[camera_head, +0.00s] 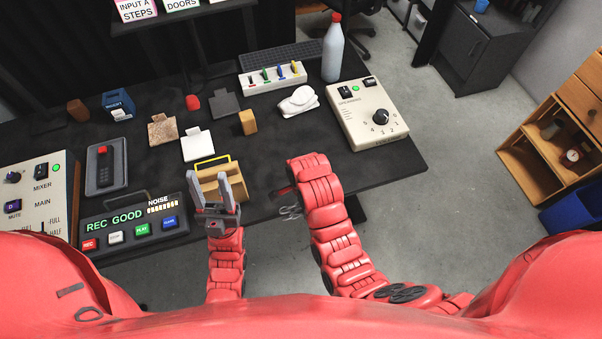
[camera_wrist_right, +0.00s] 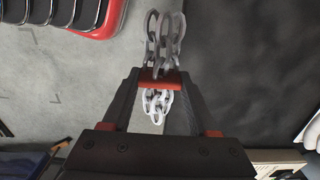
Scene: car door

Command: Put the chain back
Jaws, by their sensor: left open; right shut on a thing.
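A grey metal chain (camera_wrist_right: 166,38) is pinched between the fingertips of my right gripper (camera_wrist_right: 160,80) in the right wrist view. Links show on both sides of the fingers. In the head view the chain (camera_head: 290,212) hangs by the right gripper (camera_head: 284,191), at the front edge of the table and mostly hidden by my right arm. My left gripper (camera_head: 219,188) is open and empty, its fingers pointing up the picture. It is in front of a wooden box with a yellow handle (camera_head: 212,160) and hides part of it.
On the dark table (camera_head: 290,145) are a recorder panel (camera_head: 135,222), a control box with a dial (camera_head: 374,115), a white mouse-like object (camera_head: 298,101), a switch strip (camera_head: 272,78) and a bottle (camera_head: 332,50). Bare table lies between the wooden box and control box.

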